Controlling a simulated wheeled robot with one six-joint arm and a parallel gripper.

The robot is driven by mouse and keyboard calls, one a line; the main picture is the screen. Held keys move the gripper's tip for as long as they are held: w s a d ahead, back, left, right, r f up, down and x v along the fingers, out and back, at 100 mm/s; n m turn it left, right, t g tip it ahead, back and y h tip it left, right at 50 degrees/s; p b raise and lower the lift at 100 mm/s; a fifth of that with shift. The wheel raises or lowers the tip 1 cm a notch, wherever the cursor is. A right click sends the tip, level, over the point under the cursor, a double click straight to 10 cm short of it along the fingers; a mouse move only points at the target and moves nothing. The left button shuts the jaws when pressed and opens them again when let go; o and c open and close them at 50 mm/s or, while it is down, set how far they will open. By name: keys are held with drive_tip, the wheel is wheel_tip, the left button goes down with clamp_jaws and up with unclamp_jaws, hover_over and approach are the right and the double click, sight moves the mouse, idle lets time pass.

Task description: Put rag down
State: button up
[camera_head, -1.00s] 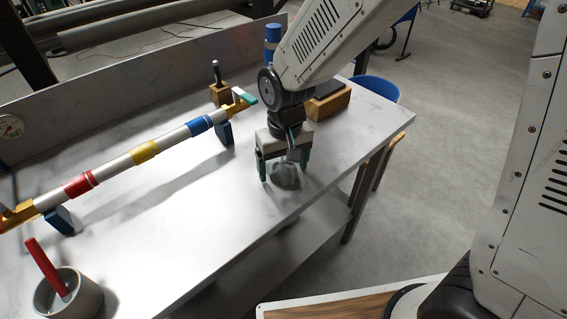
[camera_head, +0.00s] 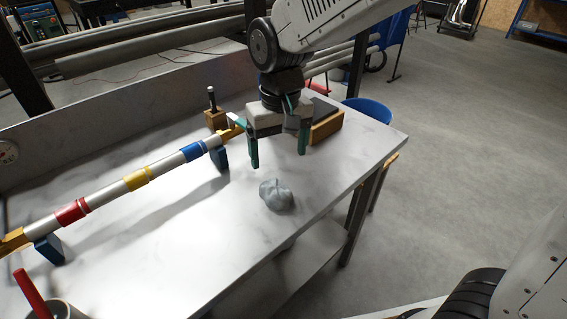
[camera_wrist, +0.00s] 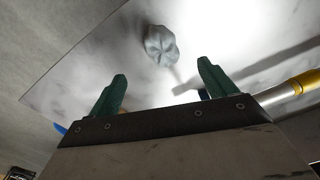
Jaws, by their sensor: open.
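The rag (camera_head: 276,195) is a crumpled grey-blue lump lying on the white marbled table (camera_head: 160,250), near its front edge. My gripper (camera_head: 279,158) is open and empty, above and behind the rag, with its two green fingers wide apart and clear of it. In the wrist view the rag (camera_wrist: 161,45) lies on the table beyond the fingertips, between the lines of the open gripper (camera_wrist: 163,75). Nothing hides the rag in either view.
A pipe with red, yellow and blue bands (camera_head: 138,179) rests on blue supports to the left. A wooden block with a black-handled tool (camera_head: 215,118), a wooden box (camera_head: 326,128) and a grey cup with a red stick (camera_head: 60,311) stand around. The table's middle is clear.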

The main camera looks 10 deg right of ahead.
drive_tip(key=shift+d+r, duration=0.1)
drive_tip(key=shift+r, duration=0.2)
drive_tip(key=s+d+r+m, duration=0.1)
drive_tip(key=s+d+r, duration=0.2)
drive_tip(key=s+d, duration=0.6)
drive_tip(key=s+d+r+m+t, duration=0.1)
drive_tip(key=s+d+r+m, duration=0.1)
drive_tip(key=s+d, duration=0.8)
drive_tip(key=shift+d+r, duration=0.45)
drive_tip(key=shift+r, duration=0.05)
